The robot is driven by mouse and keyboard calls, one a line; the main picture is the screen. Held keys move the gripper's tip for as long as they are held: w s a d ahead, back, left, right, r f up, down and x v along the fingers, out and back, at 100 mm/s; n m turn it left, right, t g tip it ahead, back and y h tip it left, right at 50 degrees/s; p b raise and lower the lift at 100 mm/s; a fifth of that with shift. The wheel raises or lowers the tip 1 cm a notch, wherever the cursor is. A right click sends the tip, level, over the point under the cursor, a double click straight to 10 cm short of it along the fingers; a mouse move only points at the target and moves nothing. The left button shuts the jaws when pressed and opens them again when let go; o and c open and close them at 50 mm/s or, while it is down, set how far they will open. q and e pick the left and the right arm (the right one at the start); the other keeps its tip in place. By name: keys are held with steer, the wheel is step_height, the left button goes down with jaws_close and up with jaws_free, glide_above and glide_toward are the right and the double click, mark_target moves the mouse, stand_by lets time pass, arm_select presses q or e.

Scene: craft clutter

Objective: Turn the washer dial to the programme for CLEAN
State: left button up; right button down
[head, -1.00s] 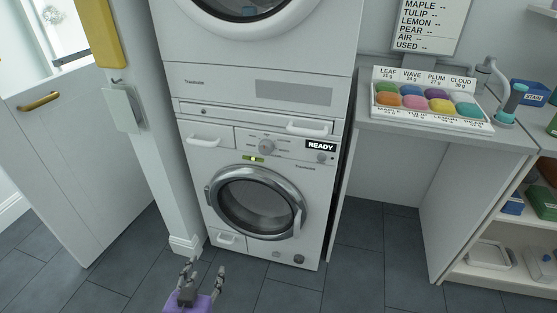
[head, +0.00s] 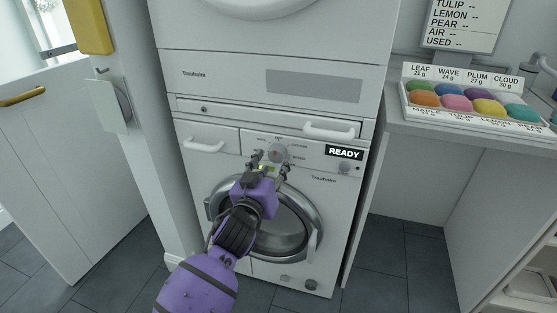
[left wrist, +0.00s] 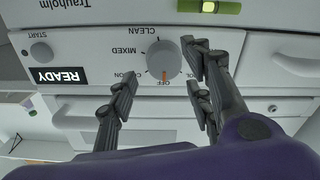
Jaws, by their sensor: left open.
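The washer dial (head: 277,152) is a round grey knob on the white washer's control panel. In the left wrist view, which is upside down, the dial (left wrist: 163,57) has an orange mark at OFF. The CLEAN label (left wrist: 139,29) is on the opposite side of the dial, near MIXED. My left gripper (head: 268,165) is open in front of the panel, close to the dial. In the left wrist view its dark fingers (left wrist: 160,88) are spread around the dial's line of sight; I cannot tell whether any finger touches it.
A READY display (head: 344,153) and a small START knob (head: 344,168) are right of the dial. A drawer handle (head: 329,132) juts out just above the panel. A green level vial (left wrist: 209,7) is below the dial. A counter (head: 470,139) with coloured blocks stands at right.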

mark_target(277, 157)
arm_select(q)
steer(key=x, duration=0.2)
steer(key=shift+w+d+f, duration=0.1)
steer(key=shift+w, duration=0.25)
steer(key=shift+w+d+b, duration=0.15)
steer(key=shift+w+b, duration=0.2)
steer(key=shift+w, duration=0.15)
steer(key=c, duration=1.1)
steer(key=shift+o, duration=0.2)
arm_select(e)
steer(key=shift+w+a+f, duration=0.2)
steer(key=shift+w+f, duration=0.15)
steer(key=shift+w, duration=0.2)
